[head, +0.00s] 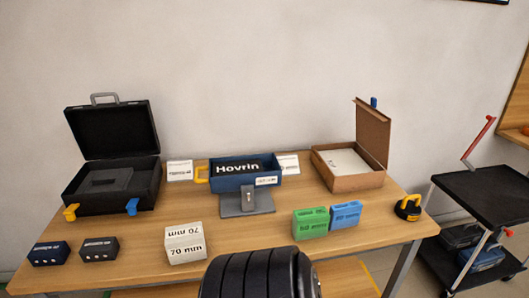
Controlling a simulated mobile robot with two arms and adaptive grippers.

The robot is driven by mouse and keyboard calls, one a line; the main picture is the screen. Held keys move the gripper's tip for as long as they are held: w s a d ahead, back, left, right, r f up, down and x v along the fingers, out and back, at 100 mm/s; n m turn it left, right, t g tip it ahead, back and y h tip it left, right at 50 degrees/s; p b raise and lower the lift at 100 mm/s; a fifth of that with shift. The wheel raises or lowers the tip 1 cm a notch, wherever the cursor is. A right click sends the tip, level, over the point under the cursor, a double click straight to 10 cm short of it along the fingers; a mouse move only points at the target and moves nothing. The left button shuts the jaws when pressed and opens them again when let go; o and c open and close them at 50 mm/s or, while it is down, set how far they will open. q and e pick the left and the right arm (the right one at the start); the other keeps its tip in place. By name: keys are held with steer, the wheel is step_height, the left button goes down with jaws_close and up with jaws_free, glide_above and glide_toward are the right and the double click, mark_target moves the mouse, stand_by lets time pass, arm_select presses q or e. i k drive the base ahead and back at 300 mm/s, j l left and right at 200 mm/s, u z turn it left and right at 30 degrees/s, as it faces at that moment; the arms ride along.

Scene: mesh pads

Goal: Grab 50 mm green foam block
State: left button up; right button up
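The green foam block (311,223) stands on the wooden table, right of centre near the front. Its front face carries a printed label that seems to read 50 mm. A blue block (345,215) stands close beside it on the right; I cannot tell whether they touch. A white block (185,243) marked 70 mm stands further left. Neither of my grippers shows in the head view.
A dark blue Hovrin box (225,183) stands behind on a grey stand (244,203). An open black case (103,202) is at left, two small dark boxes (47,254) before it. An open brown box (357,183) and yellow-black item (408,207) are right. A black cart (485,195) stands beyond.

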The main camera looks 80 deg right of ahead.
mark_target(311, 223)
steer(key=z, duration=2.95)
